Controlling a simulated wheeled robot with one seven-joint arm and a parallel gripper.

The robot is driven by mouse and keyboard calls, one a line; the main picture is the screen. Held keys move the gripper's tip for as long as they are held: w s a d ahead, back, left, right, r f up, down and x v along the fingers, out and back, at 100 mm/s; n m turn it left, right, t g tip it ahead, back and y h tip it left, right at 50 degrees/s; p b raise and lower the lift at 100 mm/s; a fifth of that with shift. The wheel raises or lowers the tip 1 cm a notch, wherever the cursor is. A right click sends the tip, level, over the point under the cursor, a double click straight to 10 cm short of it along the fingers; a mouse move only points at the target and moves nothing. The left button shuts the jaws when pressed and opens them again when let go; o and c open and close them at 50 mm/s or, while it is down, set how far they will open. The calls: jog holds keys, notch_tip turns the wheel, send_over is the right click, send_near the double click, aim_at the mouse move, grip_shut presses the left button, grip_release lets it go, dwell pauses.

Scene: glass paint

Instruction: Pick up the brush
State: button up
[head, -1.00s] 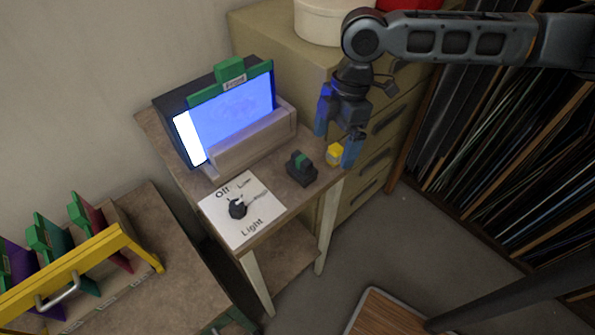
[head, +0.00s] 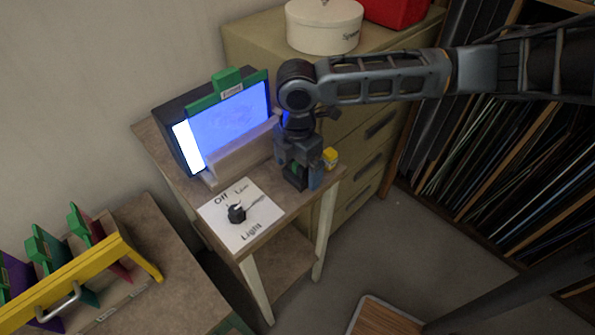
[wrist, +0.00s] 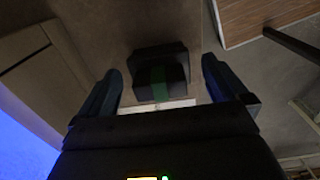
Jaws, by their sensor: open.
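A dark block with a green strip on top, which I take to be the brush (head: 295,182), sits on the small table, mostly hidden behind my gripper in the head view. In the wrist view the brush (wrist: 160,68) lies ahead, between the two fingers. My gripper (head: 298,172) points down over it with its fingers apart. In the wrist view my gripper (wrist: 162,82) is open and holds nothing. I cannot tell exactly how far the fingertips are from the brush.
A small yellow object (head: 330,158) stands close right of my gripper. A white dial card (head: 240,222) lies in front to the left. A lit screen (head: 232,120) with a ledge stands behind. A drawer cabinet (head: 345,150) is beside the table.

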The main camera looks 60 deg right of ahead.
jog(key=shift+f, duration=0.3)
jog(key=shift+c, duration=0.3)
jog(key=c, duration=1.1)
jog(key=shift+r, duration=0.15)
jog(key=shift+r, duration=0.6)
notch_tip(320, 180, up, 3)
jog(key=shift+f, duration=0.1)
jog(key=s+d+r, duration=0.2)
jog(key=s, duration=0.1)
jog(key=s+d+r+b, duration=0.1)
jog(key=s+d+r, duration=0.1)
jog(key=s, duration=0.1)
jog(key=s+d+r, duration=0.2)
jog(key=s+d, duration=0.1)
jog(key=shift+s+d+r, duration=0.1)
jog(key=shift+s+r, duration=0.05)
jog(key=shift+r, duration=0.25)
